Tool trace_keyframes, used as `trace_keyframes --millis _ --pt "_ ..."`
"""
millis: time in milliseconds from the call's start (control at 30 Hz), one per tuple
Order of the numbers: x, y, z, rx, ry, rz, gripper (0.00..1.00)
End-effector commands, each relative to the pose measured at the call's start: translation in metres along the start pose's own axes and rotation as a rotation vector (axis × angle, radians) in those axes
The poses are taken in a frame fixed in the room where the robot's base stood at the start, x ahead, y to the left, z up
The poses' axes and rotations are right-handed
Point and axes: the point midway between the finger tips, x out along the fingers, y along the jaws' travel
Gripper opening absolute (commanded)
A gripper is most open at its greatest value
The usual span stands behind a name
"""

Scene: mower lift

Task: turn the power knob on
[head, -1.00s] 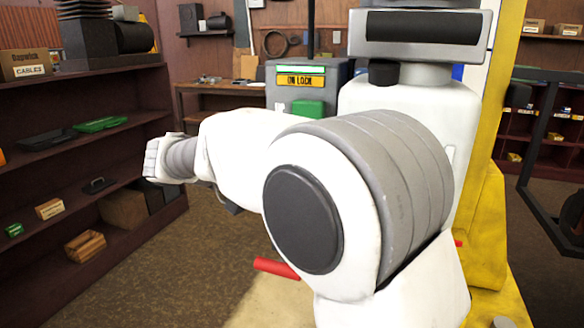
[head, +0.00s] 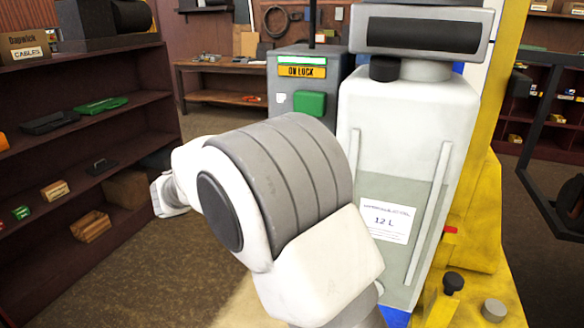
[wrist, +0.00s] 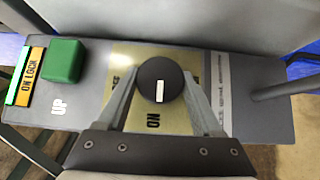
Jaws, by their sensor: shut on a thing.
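The power knob (wrist: 158,72) is a round black knob with a white mark, on a brass-coloured plate (wrist: 190,122) in the wrist view. In the head view my own arm hides the knob and the gripper.
A green UP button (wrist: 63,61) and an ON LOCK label (wrist: 31,76) sit left of the knob. The grey control box (head: 340,72) stands behind my arm. A 12 L tank (head: 395,120) stands right of it. Shelves (head: 95,145) line the left.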

Motion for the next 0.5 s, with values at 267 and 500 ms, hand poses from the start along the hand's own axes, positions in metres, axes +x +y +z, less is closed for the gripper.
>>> trace_keyframes --millis 267,500 --pt "0.0002 0.0006 0.0 -0.002 0.0 0.004 0.12" --pt "0.0003 0.0004 0.0001 -0.002 -0.001 0.003 0.94"
